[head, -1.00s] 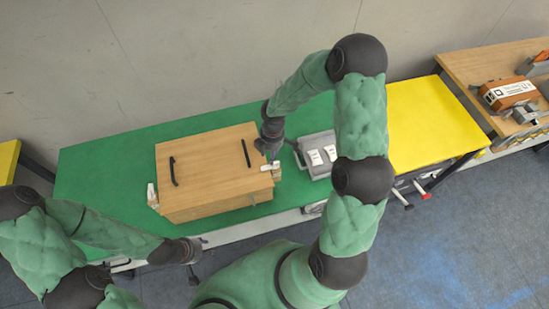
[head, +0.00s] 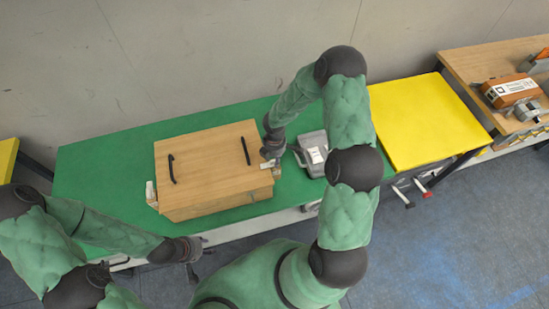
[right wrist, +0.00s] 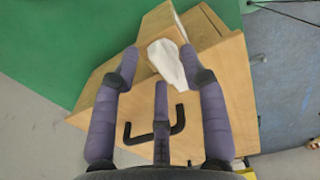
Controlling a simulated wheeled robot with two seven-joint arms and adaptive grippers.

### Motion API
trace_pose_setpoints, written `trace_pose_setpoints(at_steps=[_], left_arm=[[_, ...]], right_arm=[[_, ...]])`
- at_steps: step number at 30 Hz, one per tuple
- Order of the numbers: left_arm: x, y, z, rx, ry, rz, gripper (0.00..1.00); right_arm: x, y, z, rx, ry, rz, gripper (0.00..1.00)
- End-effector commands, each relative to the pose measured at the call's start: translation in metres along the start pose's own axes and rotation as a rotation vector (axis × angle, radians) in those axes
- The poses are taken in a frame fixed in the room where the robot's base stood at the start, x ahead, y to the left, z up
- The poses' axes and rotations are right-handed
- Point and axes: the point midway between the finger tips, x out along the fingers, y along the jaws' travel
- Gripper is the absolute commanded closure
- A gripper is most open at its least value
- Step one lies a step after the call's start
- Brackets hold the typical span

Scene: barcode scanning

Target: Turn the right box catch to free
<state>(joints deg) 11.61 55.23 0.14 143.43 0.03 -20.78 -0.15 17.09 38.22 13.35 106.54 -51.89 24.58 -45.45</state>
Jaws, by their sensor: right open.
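The wooden box (head: 205,175) stands on the green table with two black handles on its lid. Its right catch (head: 266,165), a white piece, sits at the box's right edge, partly covered by my right gripper (head: 272,151). In the right wrist view the white catch (right wrist: 168,62) lies ahead between the spread purple fingers of my right gripper (right wrist: 160,65), which is open; I cannot tell whether a finger touches it. The left catch (head: 150,192) is at the box's left edge. My left gripper (head: 190,250) hangs in front of the table, its fingers too small to read.
A grey device (head: 312,150) with a white label stands right of the box, partly hidden by my right arm. A yellow table (head: 425,120) and a wooden bench (head: 500,65) with an orange-and-white item (head: 510,90) are farther right. Green tabletop (head: 95,180) is bare left of the box.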

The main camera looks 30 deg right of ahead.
Motion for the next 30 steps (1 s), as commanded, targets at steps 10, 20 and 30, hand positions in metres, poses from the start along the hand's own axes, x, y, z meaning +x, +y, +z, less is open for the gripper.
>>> trace_pose_setpoints(at_steps=[10, 20, 30], left_arm=[[0.000, 0.000, 0.000, 0.000, 0.000, 0.000, 0.60], [0.001, 0.000, 0.000, 0.000, 0.000, 0.000, 0.60], [0.015, -0.005, -0.001, 0.000, 0.000, 0.000, 0.60]], right_arm=[[0.001, 0.000, 0.000, 0.001, 0.000, 0.000, 0.70], [0.002, 0.000, 0.000, 0.004, 0.000, 0.000, 1.00], [0.004, 0.000, 0.001, 0.114, 0.000, 0.001, 1.00]])
